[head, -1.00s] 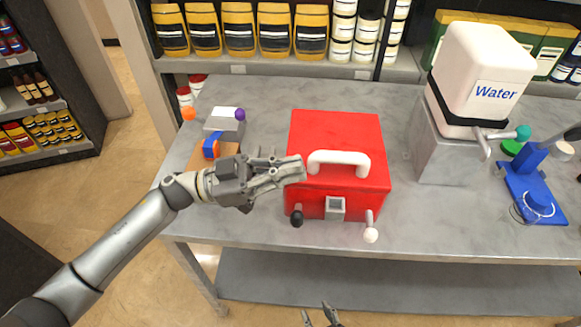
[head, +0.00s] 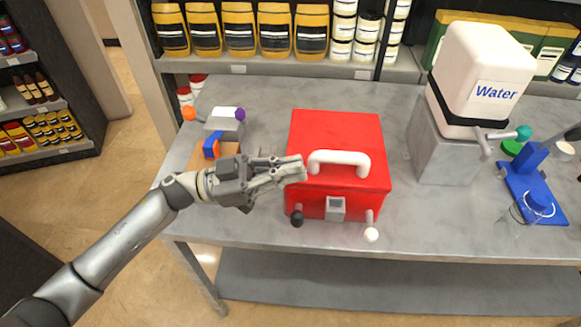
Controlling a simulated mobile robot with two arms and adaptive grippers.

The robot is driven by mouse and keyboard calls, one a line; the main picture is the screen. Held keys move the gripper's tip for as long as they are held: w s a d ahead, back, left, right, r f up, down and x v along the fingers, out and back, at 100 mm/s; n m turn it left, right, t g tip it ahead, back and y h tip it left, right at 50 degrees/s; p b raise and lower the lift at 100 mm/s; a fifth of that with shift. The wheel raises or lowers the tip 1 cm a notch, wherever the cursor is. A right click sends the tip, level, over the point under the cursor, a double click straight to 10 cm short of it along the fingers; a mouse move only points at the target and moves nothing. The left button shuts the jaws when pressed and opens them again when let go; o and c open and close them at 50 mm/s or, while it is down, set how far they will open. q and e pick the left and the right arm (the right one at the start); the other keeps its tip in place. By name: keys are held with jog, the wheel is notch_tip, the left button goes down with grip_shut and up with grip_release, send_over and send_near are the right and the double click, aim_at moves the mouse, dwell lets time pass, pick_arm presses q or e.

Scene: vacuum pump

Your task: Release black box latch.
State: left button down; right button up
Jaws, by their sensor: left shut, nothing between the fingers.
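A red box (head: 336,150) with a white handle (head: 339,162) on its lid stands closed near the front edge of the table. On its front are a latch with a black knob (head: 297,218), a latch with a white knob (head: 371,234) and a grey square clasp (head: 335,208) between them. Both knobs point down and outward. My left gripper (head: 299,168) is shut and empty, its fingertips over the box's left side, above and behind the black knob. I cannot tell whether it touches the box. My right gripper is not in view.
Behind my left gripper is a grey and blue device (head: 224,125) with orange and purple knobs. A water tank (head: 480,75) on a metal stand and a blue stand (head: 535,185) are at the right. The tabletop (head: 300,235) has free room around the box.

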pick_arm(q)
jog(key=shift+s+a+f+m, duration=0.1)
jog(key=shift+s+m, duration=0.3)
jog(key=shift+s, duration=0.05)
jog(key=shift+s+f+m+b, duration=0.1)
jog(key=shift+s+m+b, duration=0.25)
jog(key=shift+m+b, duration=0.1)
jog(key=shift+s+a+f+m+g+b, duration=0.15)
jog(key=shift+s+m+g+b, duration=0.2)
jog(key=shift+s+m, duration=0.2)
jog(key=shift+s+a+f+m+g+b, duration=0.15)
jog(key=shift+s+m+g+b, duration=0.25)
jog(key=shift+m, duration=0.2)
jog(key=shift+d, duration=0.1)
dwell(0.6)
